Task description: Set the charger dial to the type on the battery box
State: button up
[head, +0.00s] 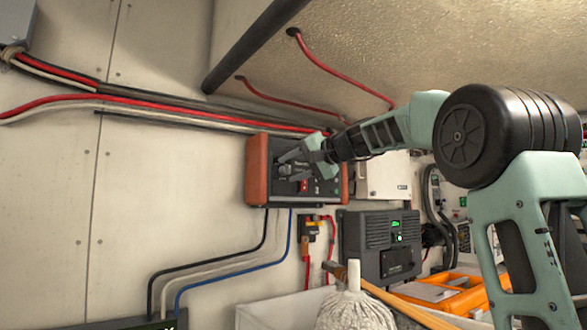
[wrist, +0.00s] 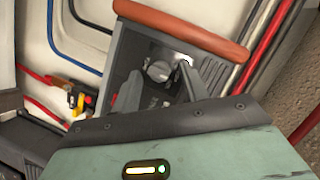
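The charger (head: 256,184) is a dark grey unit with orange end caps, mounted on the wall in the middle of the head view. In the wrist view its orange end (wrist: 180,28) is at the top, and a round silver-grey dial (wrist: 158,71) shows on its face. My gripper (head: 283,167) is in front of the charger face. In the wrist view my gripper (wrist: 158,82) is open, with its fingers apart to either side of the dial; I cannot tell whether they touch it. The dial's setting is not readable. A dark box (head: 120,326) with a green mark, possibly the battery box, is cut off at the bottom.
Black, white and blue cables drop from the charger along the wall. A dark unit with a green display (head: 370,245) is below right. A white mop head (head: 355,310) and an orange case (head: 465,300) are at the bottom. A dark pipe (head: 255,45) crosses above.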

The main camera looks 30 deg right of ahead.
jog(key=b+v, duration=0.4)
jog(key=v, duration=1.3)
jog(key=shift+s+b, duration=0.2)
jog(key=shift+b, duration=0.1)
jog(key=shift+d, duration=0.15)
